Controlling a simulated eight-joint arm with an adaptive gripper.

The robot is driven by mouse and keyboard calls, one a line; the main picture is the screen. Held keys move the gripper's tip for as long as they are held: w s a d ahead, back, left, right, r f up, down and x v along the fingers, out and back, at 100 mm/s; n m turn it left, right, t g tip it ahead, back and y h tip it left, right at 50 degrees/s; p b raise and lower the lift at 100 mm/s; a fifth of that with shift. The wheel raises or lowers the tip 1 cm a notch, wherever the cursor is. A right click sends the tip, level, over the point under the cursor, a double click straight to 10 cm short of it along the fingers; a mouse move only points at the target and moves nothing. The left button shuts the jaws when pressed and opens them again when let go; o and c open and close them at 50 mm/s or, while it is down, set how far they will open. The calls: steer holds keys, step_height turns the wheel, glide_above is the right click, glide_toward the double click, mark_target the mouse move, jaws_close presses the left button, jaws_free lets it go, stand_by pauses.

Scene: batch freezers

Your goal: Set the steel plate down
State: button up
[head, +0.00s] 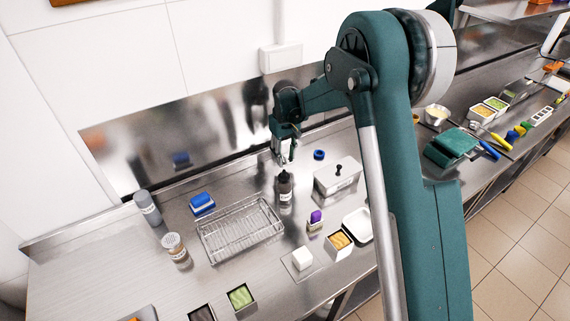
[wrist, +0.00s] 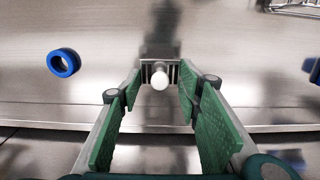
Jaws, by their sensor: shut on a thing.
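My gripper (head: 285,157) hangs over the back of the steel counter, above and behind a dark-capped bottle in the head view. In the wrist view, the green-padded fingers (wrist: 160,84) are closed in on a small grey metal piece (wrist: 150,68) with a round white end. It appears to be the steel plate, but its full shape does not show. In the head view the held thing is too small to make out. I cannot tell whether it touches the counter.
The dark bottle (head: 285,190), a lidded steel box (head: 337,178) and a wire rack (head: 240,229) stand in front of my gripper. A blue ring (head: 319,155) lies to its right and shows in the wrist view (wrist: 63,63). Bare counter (head: 90,265) shows at left.

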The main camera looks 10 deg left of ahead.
mark_target(285, 163)
steer(key=shift+f, duration=0.35)
steer(key=shift+f, duration=1.85)
steer(key=shift+f, duration=0.2)
steer(key=o, duration=0.9)
steer(key=shift+r, duration=0.15)
step_height(285, 163, up, 12)
steer(key=shift+r, duration=0.1)
